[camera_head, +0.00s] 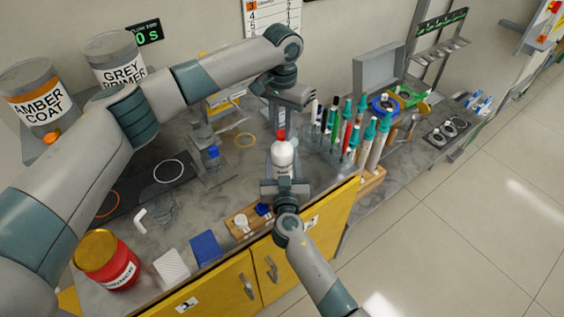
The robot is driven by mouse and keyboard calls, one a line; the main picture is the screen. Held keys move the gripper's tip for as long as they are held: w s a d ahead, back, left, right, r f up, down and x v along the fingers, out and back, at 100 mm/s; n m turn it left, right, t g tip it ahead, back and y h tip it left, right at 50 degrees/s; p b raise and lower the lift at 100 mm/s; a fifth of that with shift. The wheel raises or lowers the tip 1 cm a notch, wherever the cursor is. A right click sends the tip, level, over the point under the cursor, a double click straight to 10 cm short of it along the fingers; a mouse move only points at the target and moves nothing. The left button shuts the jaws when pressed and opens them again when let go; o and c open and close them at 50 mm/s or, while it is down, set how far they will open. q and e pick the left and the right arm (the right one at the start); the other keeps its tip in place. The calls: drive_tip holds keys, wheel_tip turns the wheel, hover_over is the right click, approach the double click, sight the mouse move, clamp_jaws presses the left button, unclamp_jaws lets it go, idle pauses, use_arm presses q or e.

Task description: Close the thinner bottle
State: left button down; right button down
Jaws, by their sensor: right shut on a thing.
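A white bottle (282,155) with a rounded top and a red tip stands upright near the front of the bench. A label shows on its lower body, too small to read, so I cannot confirm that it is the thinner bottle. My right gripper (284,187) is shut on this bottle from the front side. My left gripper (283,104) hangs above and behind the bottle, apart from the red tip. Its fingers are small and partly hidden by the wrist, so their opening is unclear.
A wooden tray (233,227) with small white and blue pieces lies left of the bottle. A rack of several coloured tubes (345,130) stands close on the right. A red can (118,275) and a blue block (205,249) stand front left.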

use_arm(q)
drive_tip(key=c, duration=1.4)
unclamp_jaws()
drive_tip(key=shift+r, duration=0.1)
wheel_tip(320, 180, up, 12)
use_arm(e)
drive_tip(key=c, duration=0.7)
unclamp_jaws()
